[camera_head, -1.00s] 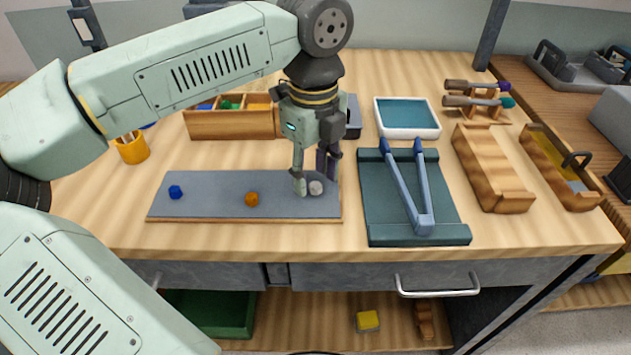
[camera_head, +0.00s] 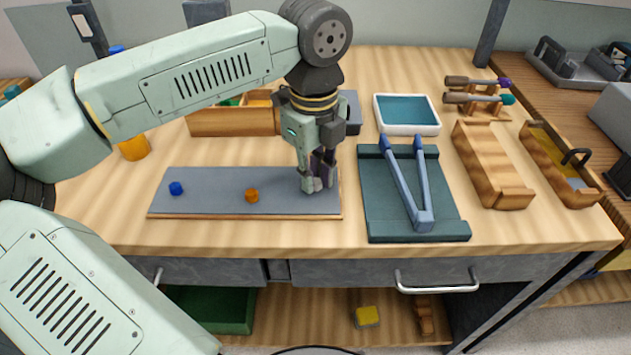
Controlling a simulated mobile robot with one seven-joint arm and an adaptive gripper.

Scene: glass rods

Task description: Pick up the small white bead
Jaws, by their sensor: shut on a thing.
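My gripper (camera_head: 317,186) is low over the right end of the grey mat (camera_head: 220,203), pointing down. Its fingers are closed together on the small white bead, which they hide almost wholly from view. An orange bead (camera_head: 252,195) lies on the middle of the mat, left of my gripper. A blue bead (camera_head: 176,188) lies near the mat's left end.
A green board with blue tongs (camera_head: 424,219) lies right of the mat. Behind stand a wooden compartment box (camera_head: 231,123), a white-rimmed teal tray (camera_head: 407,131) and an orange cup (camera_head: 134,148). A wooden trough (camera_head: 491,165) stands further right.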

